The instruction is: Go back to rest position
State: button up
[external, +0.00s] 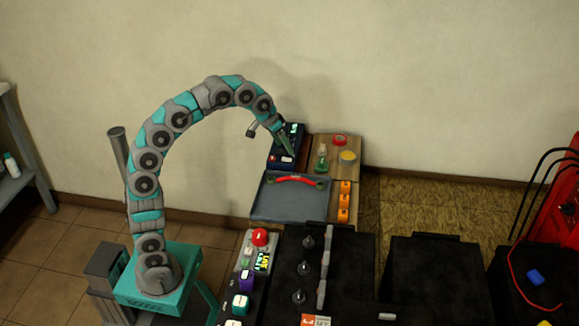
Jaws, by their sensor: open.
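My gripper (288,148) is at the end of my teal and grey arm, which arches up from its base at the left and comes down at the back of the work surface. The gripper is open, and I see nothing held in it. It is right at a dark blue box (274,160) with small lit markings. The fingers overlap the box in the picture, and I cannot tell whether they touch it. Part of the box is hidden behind the gripper.
A grey tray (268,205) with a red curved handle lies in front. A green bottle (322,157), red ring (340,140) and yellow-topped item (347,157) stand right. A panel with a red button (260,236) and black batteries (350,270) are nearer. Open air lies above.

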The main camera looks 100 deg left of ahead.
jog(key=s+d+f+m+h+b, duration=0.1)
jog(key=s+d+f, duration=0.1)
jog(key=d, duration=0.7)
jog(key=s+d+f+m+t+b, duration=0.1)
jog(key=s+d+f, duration=0.1)
jog(key=d, duration=0.8)
jog(key=s+d+f+m+h+b, duration=0.1)
jog(key=d+f, duration=0.3)
jog(key=d, duration=0.6)
jog(key=shift+s+m+h+b, duration=0.3)
jog(key=shift+s+m+b, duration=0.3)
jog(key=shift+s, duration=0.1)
jog(key=s+d+f+m+g+p, duration=0.2)
jog(key=s+f, duration=0.4)
jog(key=s, duration=0.3)
jog(key=s+d+f+m+g+p, duration=0.3)
jog(key=s+f, duration=0.3)
jog(key=s, duration=0.3)
jog(key=shift+s+d+g+p, duration=0.15)
jog(key=shift+d+g+p, duration=0.65)
jog(key=shift+d, duration=0.1)
jog(key=shift+c, duration=0.4)
